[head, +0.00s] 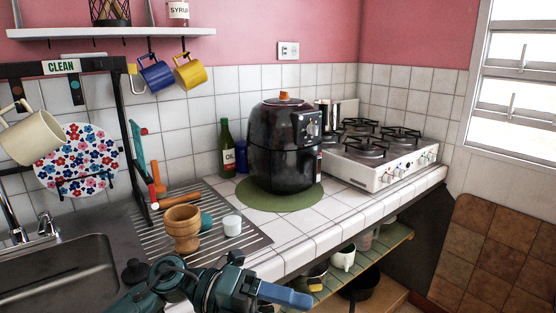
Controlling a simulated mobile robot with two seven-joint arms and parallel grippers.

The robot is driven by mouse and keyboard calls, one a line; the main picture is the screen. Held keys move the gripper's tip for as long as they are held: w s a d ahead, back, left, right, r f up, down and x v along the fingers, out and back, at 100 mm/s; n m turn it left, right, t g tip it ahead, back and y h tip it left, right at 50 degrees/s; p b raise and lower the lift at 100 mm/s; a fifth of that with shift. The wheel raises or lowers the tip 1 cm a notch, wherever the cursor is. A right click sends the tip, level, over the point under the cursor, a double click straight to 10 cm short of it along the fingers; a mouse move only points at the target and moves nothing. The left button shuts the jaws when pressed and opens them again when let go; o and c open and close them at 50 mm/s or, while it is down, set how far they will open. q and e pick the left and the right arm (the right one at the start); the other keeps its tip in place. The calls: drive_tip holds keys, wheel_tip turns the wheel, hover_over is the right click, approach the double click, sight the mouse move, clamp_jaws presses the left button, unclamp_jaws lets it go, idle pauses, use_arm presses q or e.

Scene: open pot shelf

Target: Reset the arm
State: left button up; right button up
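One of my arms shows at the bottom of the head view, teal and black, coming in from the lower left. I take its gripper to be my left gripper (286,296); its blue finger points right, in front of the counter edge and near the open shelf (385,250) under the counter. I see it from the side, and the gap between its fingers does not show, so I cannot tell if it is open or shut. No object shows clearly in it. My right gripper is not in view.
A black air fryer (284,150) stands on a green mat (255,200), beside a white stove (385,160). A wooden cup (182,228) and white cup (232,225) stand near the sink (60,280). A white mug (343,258) and dark pan (358,286) are below the counter.

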use_arm(q)
drive_tip(key=w+a+f+n+t+y+p, duration=0.1)
drive_tip(key=w+a+f+n+t+y, duration=0.15)
drive_tip(key=n+t, duration=0.9)
drive_tip(key=w+a+f+n+t+y+p, duration=0.15)
drive_tip(key=a+n+t, duration=0.25)
drive_tip(key=n+t, duration=0.8)
drive_tip(key=s+a+f+n+g+y, duration=0.4)
drive_tip(key=s+f+n, duration=0.2)
drive_tip(key=f, duration=0.4)
drive_tip(key=s+a+f+n+g+y+p, duration=0.1)
drive_tip(key=s+a+f+n+g+y, duration=0.4)
drive_tip(key=s+f+n, duration=0.2)
wheel_tip(320, 180, down, 3)
drive_tip(key=shift+s+a+r+n, duration=0.2)
drive_tip(key=shift+s+n, duration=0.1)
drive_tip(key=shift+n, duration=0.65)
